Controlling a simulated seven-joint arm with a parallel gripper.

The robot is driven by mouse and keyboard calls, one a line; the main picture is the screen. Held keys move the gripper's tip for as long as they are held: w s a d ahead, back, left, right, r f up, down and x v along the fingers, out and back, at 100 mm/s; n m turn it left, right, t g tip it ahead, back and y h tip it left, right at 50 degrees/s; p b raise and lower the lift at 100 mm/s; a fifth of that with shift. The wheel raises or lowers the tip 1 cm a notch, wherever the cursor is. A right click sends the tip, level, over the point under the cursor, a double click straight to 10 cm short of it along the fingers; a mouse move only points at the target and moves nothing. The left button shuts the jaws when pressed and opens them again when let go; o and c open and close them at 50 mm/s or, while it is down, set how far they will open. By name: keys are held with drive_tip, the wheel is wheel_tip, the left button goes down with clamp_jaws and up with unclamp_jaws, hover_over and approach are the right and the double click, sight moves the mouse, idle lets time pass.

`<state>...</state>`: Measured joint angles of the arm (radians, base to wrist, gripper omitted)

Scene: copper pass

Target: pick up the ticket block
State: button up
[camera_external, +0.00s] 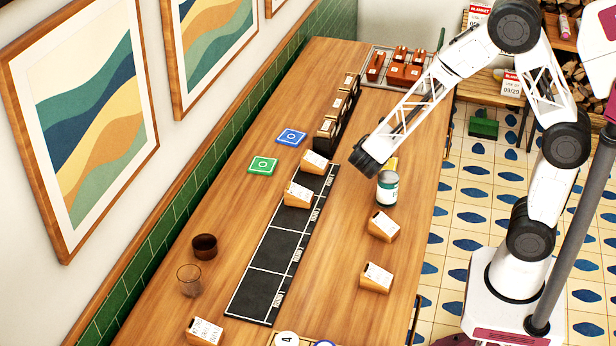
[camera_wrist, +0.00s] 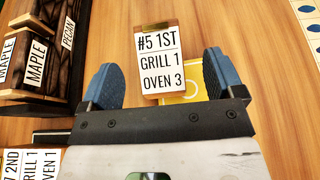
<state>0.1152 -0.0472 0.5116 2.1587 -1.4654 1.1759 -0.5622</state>
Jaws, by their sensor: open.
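A wooden ticket block (camera_wrist: 158,60) with a white label reading "#5 1ST GRILL 1 OVEN 3" lies ahead of my gripper (camera_wrist: 160,66) in the wrist view. My gripper is open and empty, its blue fingertips apart to the left and right of the block's near part. I cannot tell whether they reach down to its height. In the external view my gripper (camera_external: 368,166) is over the far part of the table, and I cannot make this block out behind it. A yellow card (camera_wrist: 195,91) lies near the block's lower right; part of it also shows beside my gripper (camera_external: 391,163).
A can (camera_external: 387,190) stands close to my gripper. A dark rack (camera_external: 335,122) is to its left. Other ticket blocks sit on the black mat (camera_external: 262,292) and the table (camera_external: 340,318), including one at right (camera_external: 383,226). Two cups (camera_external: 204,247) (camera_external: 189,281) stand front left.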

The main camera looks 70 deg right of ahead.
drive_tip(key=shift+d, duration=0.15)
drive_tip(key=shift+x, duration=2.6)
drive_tip(key=shift+w+f, duration=0.15)
drive_tip(key=c, duration=1.1)
drive_tip(key=shift+c, duration=0.2)
